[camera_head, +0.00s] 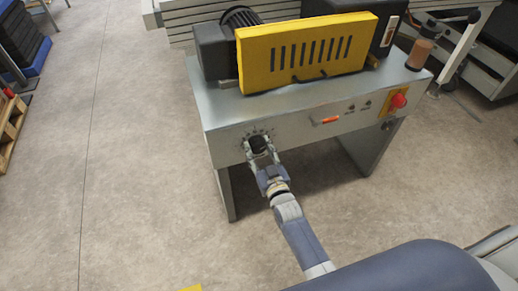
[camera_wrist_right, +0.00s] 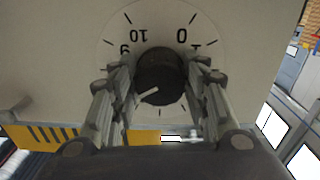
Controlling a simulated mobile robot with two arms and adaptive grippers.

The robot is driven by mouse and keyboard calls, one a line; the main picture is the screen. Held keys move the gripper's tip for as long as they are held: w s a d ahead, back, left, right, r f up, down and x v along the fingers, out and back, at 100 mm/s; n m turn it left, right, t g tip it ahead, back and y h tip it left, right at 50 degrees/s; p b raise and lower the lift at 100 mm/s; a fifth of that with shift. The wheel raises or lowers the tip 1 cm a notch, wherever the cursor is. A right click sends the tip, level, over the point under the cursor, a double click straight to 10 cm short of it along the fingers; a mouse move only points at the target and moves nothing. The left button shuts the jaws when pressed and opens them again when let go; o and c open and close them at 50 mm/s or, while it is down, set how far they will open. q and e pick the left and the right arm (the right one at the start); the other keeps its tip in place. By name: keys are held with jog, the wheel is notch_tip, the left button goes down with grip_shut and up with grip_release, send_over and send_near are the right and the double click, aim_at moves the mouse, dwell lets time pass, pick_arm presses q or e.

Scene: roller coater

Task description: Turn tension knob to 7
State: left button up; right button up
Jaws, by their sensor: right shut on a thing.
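The tension knob (camera_head: 257,142) is a dark round knob on a light numbered dial, at the left of the machine's front panel. My right gripper (camera_head: 259,150) is shut on the knob, one finger on each side. My left gripper is not in view.
The grey machine table (camera_head: 225,110) carries a yellow slotted guard (camera_head: 305,55). Right of the knob are an orange-red handle or switch (camera_head: 330,120) and a red button (camera_head: 398,101) on yellow. A brown bottle (camera_head: 421,50) stands at the right corner.

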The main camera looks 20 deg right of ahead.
jog(key=o, duration=1)
jog(key=shift+o, duration=0.2)
jog(key=s, duration=1.2)
jog(key=shift+d, duration=0.25)
jog(key=shift+f, duration=0.1)
